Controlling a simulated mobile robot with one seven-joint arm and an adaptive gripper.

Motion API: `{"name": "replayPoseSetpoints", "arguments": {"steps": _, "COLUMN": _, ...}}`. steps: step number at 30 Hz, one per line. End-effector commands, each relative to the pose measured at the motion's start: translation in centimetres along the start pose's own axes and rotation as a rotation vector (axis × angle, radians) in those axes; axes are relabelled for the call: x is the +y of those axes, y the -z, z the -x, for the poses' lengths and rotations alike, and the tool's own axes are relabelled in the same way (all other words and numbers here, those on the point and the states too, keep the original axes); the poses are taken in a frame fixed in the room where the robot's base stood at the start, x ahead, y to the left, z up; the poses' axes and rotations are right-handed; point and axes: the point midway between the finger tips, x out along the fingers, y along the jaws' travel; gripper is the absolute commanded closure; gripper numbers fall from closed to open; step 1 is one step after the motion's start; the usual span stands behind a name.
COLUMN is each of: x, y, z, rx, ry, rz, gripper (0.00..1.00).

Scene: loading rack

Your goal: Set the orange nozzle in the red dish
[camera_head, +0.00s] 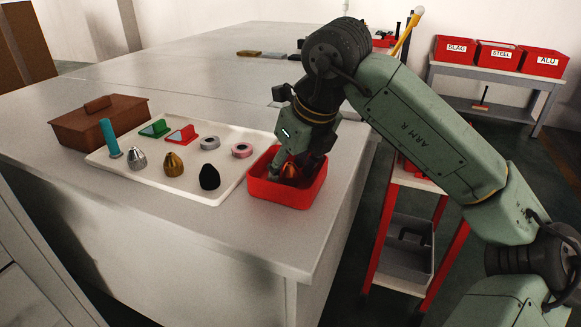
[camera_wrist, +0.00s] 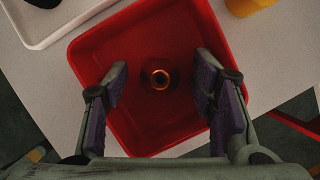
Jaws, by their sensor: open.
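The red dish (camera_head: 263,190) stands near the table's front right corner; it fills the middle of the wrist view (camera_wrist: 92,52). The orange nozzle (camera_head: 290,170) is inside the dish, partly hidden by my gripper in the head view. In the wrist view the nozzle (camera_wrist: 158,78) stands on the dish floor, seen from above with its round opening showing. My gripper (camera_wrist: 162,86) is open over the dish, with one purple-padded finger on each side of the nozzle. A gap shows between the nozzle and each finger. My gripper also shows in the head view (camera_head: 296,166).
A white tray (camera_head: 230,185) left of the dish holds silver, gold and black nozzles, rolls, a teal cylinder and small red and green pieces. A brown box (camera_head: 100,122) lies behind its left end. The table's front edge is close to the dish.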

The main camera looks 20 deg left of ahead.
Motion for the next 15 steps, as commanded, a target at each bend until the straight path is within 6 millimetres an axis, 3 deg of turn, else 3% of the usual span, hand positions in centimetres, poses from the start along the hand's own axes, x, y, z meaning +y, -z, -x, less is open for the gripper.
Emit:
{"name": "replayPoseSetpoints", "arguments": {"steps": 10, "x": 0.0, "y": -0.2, "z": 0.6, "rx": 0.000, "ry": 0.001, "rz": 0.000, "gripper": 0.48}}
{"name": "replayPoseSetpoints", "arguments": {"steps": 15, "x": -0.1, "y": -0.1, "z": 3.3, "rx": -0.002, "ry": 0.005, "rz": -0.001, "gripper": 0.48}}
